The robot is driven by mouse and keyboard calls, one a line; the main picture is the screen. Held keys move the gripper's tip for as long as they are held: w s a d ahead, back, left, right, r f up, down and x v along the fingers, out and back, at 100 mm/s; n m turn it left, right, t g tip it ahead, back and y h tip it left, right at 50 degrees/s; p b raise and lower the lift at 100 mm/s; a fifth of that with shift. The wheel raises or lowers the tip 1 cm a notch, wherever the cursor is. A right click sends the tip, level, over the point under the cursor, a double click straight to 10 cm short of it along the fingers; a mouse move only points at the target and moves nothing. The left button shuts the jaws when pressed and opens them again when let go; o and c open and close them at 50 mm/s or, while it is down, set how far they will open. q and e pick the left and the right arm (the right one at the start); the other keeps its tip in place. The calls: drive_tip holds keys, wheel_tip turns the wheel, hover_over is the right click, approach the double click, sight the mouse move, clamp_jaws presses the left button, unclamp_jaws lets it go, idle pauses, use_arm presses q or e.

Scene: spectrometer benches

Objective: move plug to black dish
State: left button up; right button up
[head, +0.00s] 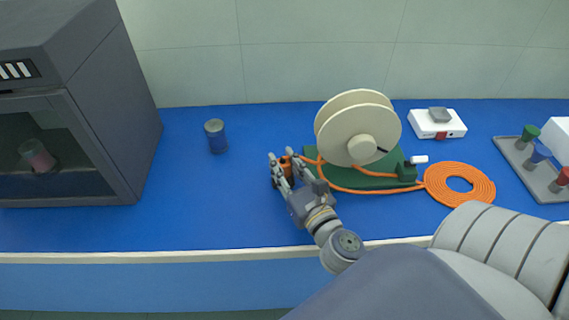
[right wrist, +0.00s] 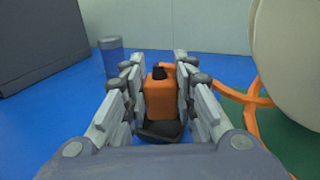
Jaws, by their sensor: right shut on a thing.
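The plug is an orange block with a black tip. In the right wrist view the plug (right wrist: 161,97) stands upright between the fingers of my right gripper (right wrist: 161,78), which is shut on it. A black dish (right wrist: 160,133) shows directly below the plug at its near side; whether the plug touches it I cannot tell. In the head view my right gripper (head: 287,162) holds the plug (head: 286,164) left of the green reel base, and the fingers hide most of the dish. My left gripper is out of view.
A cream reel (head: 340,128) on a green base (head: 390,172) stands to the right, with orange cable (head: 437,177) around it. A blue cup (head: 215,137) stands behind to the left, near a dark cabinet (head: 100,130). A rack (head: 520,160) is far right. The front-left bench is clear.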

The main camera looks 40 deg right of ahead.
drive_tip(key=shift+f+b, duration=0.7)
drive_tip(key=shift+f, duration=0.1)
drive_tip(key=shift+r+p, duration=0.3)
drive_tip(key=shift+r+p, duration=0.6)
drive_tip(key=shift+p, duration=0.05)
idle(0.7)
drive_tip(key=shift+f+b, duration=0.6)
drive_tip(key=shift+f, duration=0.25)
drive_tip(key=o, duration=0.8)
